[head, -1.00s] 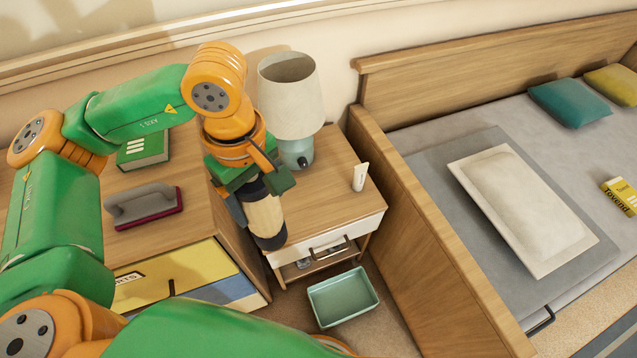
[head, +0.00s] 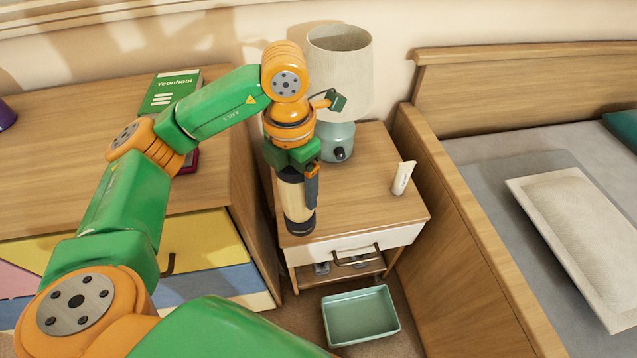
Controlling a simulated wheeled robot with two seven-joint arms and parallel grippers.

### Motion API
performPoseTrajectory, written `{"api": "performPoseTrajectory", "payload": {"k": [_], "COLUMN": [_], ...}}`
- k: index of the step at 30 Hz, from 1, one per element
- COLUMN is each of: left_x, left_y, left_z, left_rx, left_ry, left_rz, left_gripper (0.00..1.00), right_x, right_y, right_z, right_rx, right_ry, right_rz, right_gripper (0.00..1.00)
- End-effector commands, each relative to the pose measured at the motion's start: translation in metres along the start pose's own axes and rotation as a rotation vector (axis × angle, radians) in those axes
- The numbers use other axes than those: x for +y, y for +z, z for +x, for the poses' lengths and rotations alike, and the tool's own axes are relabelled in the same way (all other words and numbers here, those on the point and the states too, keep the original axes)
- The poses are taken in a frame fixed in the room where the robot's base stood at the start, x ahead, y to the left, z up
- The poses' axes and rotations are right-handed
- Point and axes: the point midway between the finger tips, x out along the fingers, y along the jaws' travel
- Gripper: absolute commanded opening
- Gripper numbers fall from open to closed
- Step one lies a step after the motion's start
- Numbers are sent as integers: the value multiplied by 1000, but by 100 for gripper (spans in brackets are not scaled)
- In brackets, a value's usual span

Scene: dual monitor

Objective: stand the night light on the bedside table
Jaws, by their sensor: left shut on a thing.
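My left gripper (head: 303,175) points down over the front left part of the wooden bedside table (head: 375,205). It is shut on the night light (head: 294,203), a cream cylinder with a dark base. The night light is close to upright, and its upper end is hidden by the gripper. Its base appears over the tabletop near the front left corner; I cannot tell whether it touches the wood. My right gripper is not in view.
A table lamp (head: 340,70) with a teal base stands behind the gripper. A small white tube (head: 403,178) stands at the table's right. A dresser (head: 60,130) is left, the bed (head: 500,150) right, and a green tray (head: 360,315) on the floor. The tabletop's middle is clear.

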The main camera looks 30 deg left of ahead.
Motion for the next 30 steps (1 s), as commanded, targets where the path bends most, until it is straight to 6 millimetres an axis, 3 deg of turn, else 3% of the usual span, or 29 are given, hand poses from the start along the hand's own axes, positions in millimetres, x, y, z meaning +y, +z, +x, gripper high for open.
{"api": "performPoseTrajectory", "payload": {"k": [3, 10, 14, 20, 29, 30], "left_x": [16, 33, 38, 39, 39, 39], "left_y": [27, 57, 64, 65, 65, 65], "left_z": [17, 60, 70, 101, 105, 104], "left_rx": [5, 2, 1, 2, 0, 0], "left_ry": [-1, 0, 1, 1, 2, 1], "left_rz": [-2, 2, 3, 4, 4, 4], "left_gripper": [0, 0, 0, 0, 0, 86], "right_x": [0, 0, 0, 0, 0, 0], "right_y": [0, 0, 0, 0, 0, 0], "right_z": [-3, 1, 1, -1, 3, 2], "right_rx": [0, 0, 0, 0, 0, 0], "right_ry": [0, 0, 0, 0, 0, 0], "right_rz": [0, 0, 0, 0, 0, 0], "right_gripper": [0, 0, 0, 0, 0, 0]}}
